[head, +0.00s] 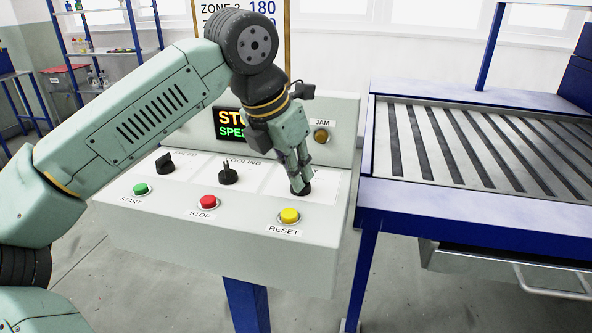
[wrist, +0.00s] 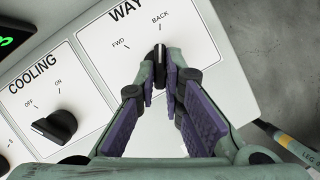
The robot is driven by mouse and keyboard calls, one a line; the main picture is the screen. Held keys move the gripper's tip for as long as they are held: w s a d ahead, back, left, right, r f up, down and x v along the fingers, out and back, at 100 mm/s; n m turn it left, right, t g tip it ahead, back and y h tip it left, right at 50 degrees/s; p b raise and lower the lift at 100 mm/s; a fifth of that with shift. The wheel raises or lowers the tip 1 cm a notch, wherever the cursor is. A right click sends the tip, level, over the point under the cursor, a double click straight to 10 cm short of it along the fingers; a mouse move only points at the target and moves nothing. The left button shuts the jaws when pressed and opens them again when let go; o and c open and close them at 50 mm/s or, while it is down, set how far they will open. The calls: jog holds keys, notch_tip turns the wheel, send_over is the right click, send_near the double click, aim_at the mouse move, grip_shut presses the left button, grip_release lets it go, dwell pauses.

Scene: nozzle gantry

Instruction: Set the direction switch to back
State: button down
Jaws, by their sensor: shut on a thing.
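The direction switch is a black knob (wrist: 160,53) on the panel marked WAY, with FWD at its upper left and BACK above it in the wrist view. Its pointer end faces up the picture, toward the BACK mark and away from FWD. My gripper (wrist: 161,72) is shut on the knob, one finger on each side. In the head view my gripper (head: 298,180) reaches down to the right part of the console, and the knob's dark base (head: 305,191) shows under the fingertips. The fingers hide part of the knob.
Left of it is the COOLING knob (head: 228,174), then the SPEED knob (head: 165,163). Green START (head: 141,188), red STOP (head: 208,202) and yellow RESET (head: 289,215) buttons line the front. The JAM lamp (head: 321,136) is behind. A blue-framed conveyor (head: 450,215) stands right.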

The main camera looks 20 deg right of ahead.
dwell(0.4)
jog(key=c, duration=1.7)
grip_release()
jog(key=v, duration=1.2)
jog(key=shift+d, duration=0.1)
